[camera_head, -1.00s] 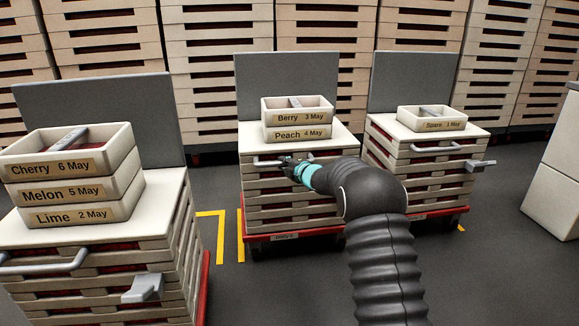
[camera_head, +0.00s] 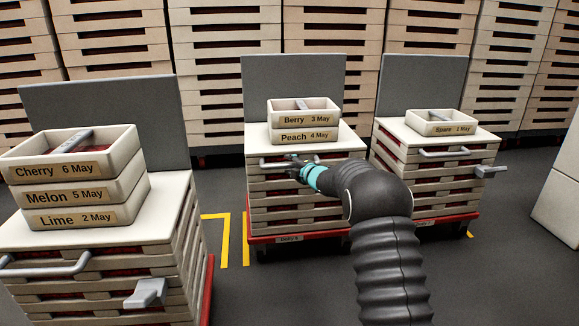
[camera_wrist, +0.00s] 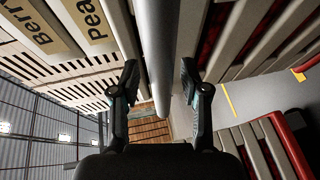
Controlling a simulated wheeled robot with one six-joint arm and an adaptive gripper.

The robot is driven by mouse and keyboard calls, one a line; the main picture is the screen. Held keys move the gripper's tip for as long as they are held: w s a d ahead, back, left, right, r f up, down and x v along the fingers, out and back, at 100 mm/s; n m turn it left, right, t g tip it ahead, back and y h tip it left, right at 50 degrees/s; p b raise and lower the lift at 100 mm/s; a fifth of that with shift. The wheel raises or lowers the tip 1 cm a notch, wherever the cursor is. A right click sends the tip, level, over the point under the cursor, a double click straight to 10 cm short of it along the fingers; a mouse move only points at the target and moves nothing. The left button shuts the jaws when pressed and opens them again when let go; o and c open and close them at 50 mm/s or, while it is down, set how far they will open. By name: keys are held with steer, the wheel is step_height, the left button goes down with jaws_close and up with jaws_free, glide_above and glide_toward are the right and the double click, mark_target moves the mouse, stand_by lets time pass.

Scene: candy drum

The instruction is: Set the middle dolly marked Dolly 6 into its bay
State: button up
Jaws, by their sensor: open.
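The middle dolly (camera_head: 300,205) is a stack of beige slatted trays on a red base, with a small label that seems to read Dolly 6 (camera_head: 290,239). A grey push handle (camera_head: 275,163) runs along its upper front. My gripper (camera_head: 294,168) is at this handle. In the wrist view the handle bar (camera_wrist: 158,50) runs between the two fingers of my gripper (camera_wrist: 158,78), which stand apart on either side; contact cannot be told. Yellow floor lines (camera_head: 225,242) lie to the left of the dolly, and its right side is partly behind my arm.
Boxes marked Berry (camera_head: 305,119) and Peach (camera_head: 303,135) sit on the middle dolly. A left dolly (camera_head: 110,285) carries Cherry, Melon and Lime boxes. A right dolly (camera_head: 440,175) with a Spare box stands close by. Tall tray stacks (camera_head: 220,70) line the back. Floor (camera_head: 500,270) is open at front right.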

steer(key=shift+s, duration=0.1)
steer(key=v, duration=1.1)
steer(key=shift+s+d, duration=0.2)
steer(key=shift+s, duration=0.15)
